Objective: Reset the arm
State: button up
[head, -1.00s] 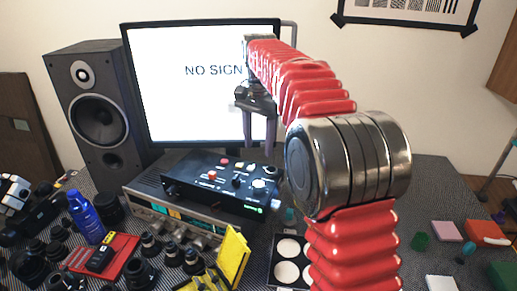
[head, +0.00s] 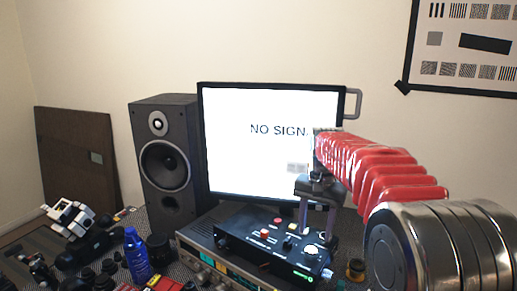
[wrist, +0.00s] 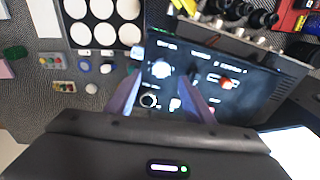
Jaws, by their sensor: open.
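My red-sleeved arm (head: 375,165) with silver joint rings reaches in from the right in the head view. My gripper (head: 317,228) hangs fingers down in front of the monitor, over the black control box (head: 262,240). In the wrist view, my gripper's (wrist: 162,82) two purplish fingers are spread apart with nothing between them. The black box's knobs and red button (wrist: 226,83) show behind and between the fingers. I cannot tell how large the gap between the fingertips and the box is.
A monitor (head: 250,165) reading "NO SIGNAL", partly covered by my arm, stands behind the gripper. A black speaker (head: 165,185) stands to its left. A blue bottle (head: 137,258) and dark lens parts crowd the left. A tray with white discs (wrist: 102,9) lies beside the box.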

jog(key=s+f+n+t, duration=0.1)
jog(key=s+n+t, duration=0.4)
jog(key=s, duration=2.6)
jog(key=shift+f+n, duration=0.15)
jog(key=shift+n, duration=0.15)
jog(key=shift+a, duration=0.1)
